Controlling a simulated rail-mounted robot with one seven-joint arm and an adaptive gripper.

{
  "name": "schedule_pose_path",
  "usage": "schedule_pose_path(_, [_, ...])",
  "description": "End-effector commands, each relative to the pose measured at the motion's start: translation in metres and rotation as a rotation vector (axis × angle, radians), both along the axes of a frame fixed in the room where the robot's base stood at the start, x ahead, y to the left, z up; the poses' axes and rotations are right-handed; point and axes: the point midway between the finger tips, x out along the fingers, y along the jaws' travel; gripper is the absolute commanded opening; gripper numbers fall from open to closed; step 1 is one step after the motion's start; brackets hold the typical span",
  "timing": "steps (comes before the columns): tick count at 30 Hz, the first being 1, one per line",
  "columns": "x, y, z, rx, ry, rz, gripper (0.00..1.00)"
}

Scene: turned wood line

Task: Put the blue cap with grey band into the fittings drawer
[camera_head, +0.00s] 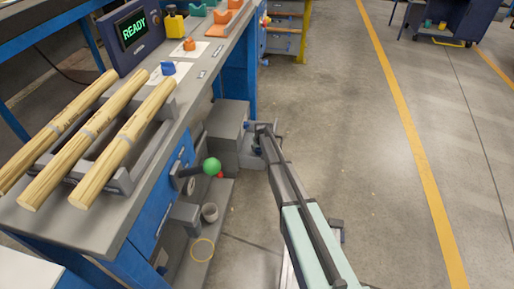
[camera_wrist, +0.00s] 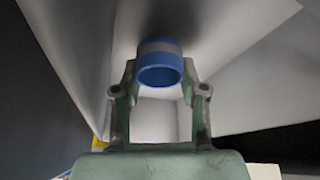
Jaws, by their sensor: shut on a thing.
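The blue cap with grey band (camera_wrist: 160,66) is between the fingertips of my gripper (camera_wrist: 160,90) in the wrist view, its blue rim toward the camera. My gripper is shut on it. In the head view my gripper (camera_head: 262,140) is low at the right of the bench, beside a grey box-like housing (camera_head: 228,120); the cap is too small there to make out surely. Pale grey walls surround the cap in the wrist view. I cannot tell for sure which part is the fittings drawer.
The bench (camera_head: 190,100) holds wooden spindles (camera_head: 95,135) on a grey rack, a READY display (camera_head: 133,32), another blue fitting (camera_head: 168,68) and orange fittings (camera_head: 190,44). A lever with a green knob (camera_head: 212,166) juts from the bench front. Open floor (camera_head: 345,130) lies right.

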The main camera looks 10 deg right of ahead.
Motion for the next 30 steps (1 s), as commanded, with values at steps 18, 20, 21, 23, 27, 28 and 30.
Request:
schedule_pose_path(18, [0.04, 0.002, -0.016, 0.0, 0.0, 0.0, 0.27])
schedule_pose_path(20, [0.04, 0.002, -0.015, 0.0, -0.001, 0.0, 0.27])
schedule_pose_path(21, [0.04, 0.002, -0.014, 0.0, 0.0, 0.0, 0.27])
schedule_pose_path(23, [0.04, 0.002, -0.014, 0.0, 0.0, 0.0, 0.27])
schedule_pose_path(27, [0.04, 0.002, -0.016, 0.0, 0.0, 0.0, 0.27])
schedule_pose_path(28, [0.04, 0.002, -0.017, 0.0, 0.0, 0.0, 0.27])
schedule_pose_path(30, [0.04, 0.002, -0.019, 0.0, 0.0, 0.0, 0.27])
